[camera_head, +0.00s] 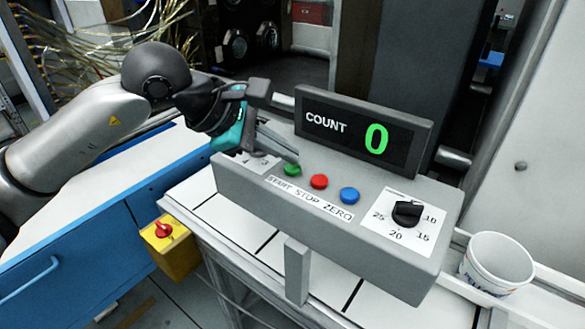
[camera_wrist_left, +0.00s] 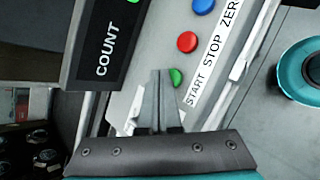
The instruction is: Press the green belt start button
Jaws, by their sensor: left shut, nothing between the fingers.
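The green start button (camera_head: 292,169) is at the left of a row of three buttons on a grey control box (camera_head: 330,228), above the word START. My left gripper (camera_head: 296,155) is shut and empty, with its fingertips just above and beside the green button. In the left wrist view the shut fingers (camera_wrist_left: 160,75) point at the panel, with the green button (camera_wrist_left: 176,77) right next to the tips. I cannot tell whether they touch it. The red button (camera_head: 319,181) and blue button (camera_head: 349,195) are to its right. My right gripper is not in view.
A count display (camera_head: 363,132) showing 0 stands behind the buttons. A black dial (camera_head: 407,212) is at the box's right end. A white cup (camera_head: 497,264) stands farther right. A yellow box with a red switch (camera_head: 163,230) is at lower left.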

